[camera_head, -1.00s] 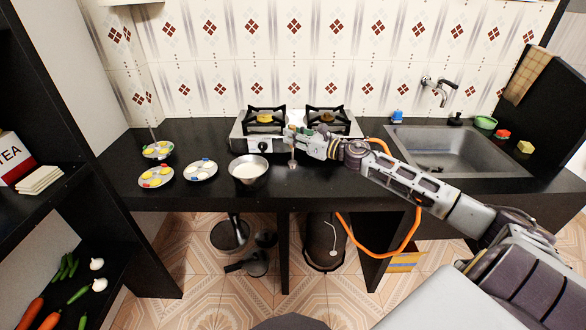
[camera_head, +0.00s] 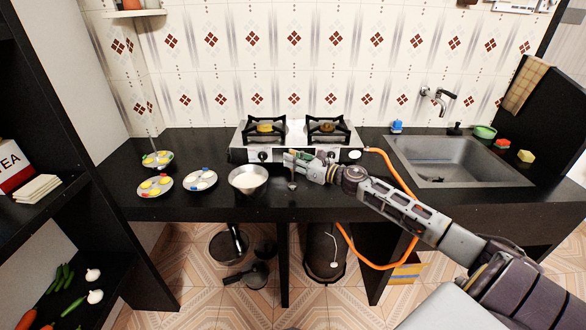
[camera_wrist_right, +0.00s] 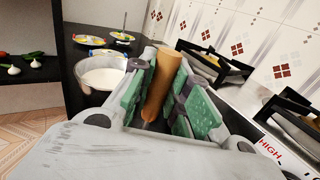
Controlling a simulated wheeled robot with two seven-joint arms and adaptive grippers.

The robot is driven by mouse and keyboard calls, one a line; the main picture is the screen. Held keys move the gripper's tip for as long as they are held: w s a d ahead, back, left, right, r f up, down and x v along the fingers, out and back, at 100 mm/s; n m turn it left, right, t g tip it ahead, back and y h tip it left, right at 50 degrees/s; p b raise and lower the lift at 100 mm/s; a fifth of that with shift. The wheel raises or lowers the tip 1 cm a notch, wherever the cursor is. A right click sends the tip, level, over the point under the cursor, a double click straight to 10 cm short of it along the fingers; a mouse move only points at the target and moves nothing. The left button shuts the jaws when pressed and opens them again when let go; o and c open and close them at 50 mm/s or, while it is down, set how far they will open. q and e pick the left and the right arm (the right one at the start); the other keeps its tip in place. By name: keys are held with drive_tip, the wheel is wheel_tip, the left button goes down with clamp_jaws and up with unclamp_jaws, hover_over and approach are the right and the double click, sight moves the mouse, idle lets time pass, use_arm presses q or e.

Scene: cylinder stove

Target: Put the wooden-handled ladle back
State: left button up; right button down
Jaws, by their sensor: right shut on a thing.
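My right gripper (camera_head: 292,157) is shut on the wooden-handled ladle, in front of the stove. In the right wrist view the ladle's wooden handle (camera_wrist_right: 165,82) stands between the green finger pads. In the head view the ladle's small metal end (camera_head: 292,186) hangs below the fingers, over the black counter. I cannot tell whether it touches the counter. A metal bowl (camera_head: 248,180) with white contents stands just left of the ladle; it also shows in the right wrist view (camera_wrist_right: 102,78). My left gripper is not in view.
The two-burner stove (camera_head: 295,143) stands behind the gripper. Plates with coloured food (camera_head: 155,186) stand at the left of the counter (camera_head: 330,202). The sink (camera_head: 448,162) is at the right. An orange hose (camera_head: 408,235) runs from the stove down past the counter edge.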

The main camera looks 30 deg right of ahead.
drive_tip(key=shift+f, duration=1.65)
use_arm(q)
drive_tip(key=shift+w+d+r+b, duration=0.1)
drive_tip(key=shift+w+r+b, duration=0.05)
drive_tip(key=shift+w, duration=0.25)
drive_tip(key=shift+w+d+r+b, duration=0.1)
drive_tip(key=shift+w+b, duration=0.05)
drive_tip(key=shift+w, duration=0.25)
use_arm(e)
drive_tip(key=shift+f, duration=0.1)
drive_tip(key=c, duration=1.8)
unclamp_jaws()
drive_tip(key=o, duration=0.4)
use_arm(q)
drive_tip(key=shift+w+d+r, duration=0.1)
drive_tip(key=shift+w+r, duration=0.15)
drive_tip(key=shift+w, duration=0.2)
use_arm(e)
drive_tip(key=shift+o, duration=0.2)
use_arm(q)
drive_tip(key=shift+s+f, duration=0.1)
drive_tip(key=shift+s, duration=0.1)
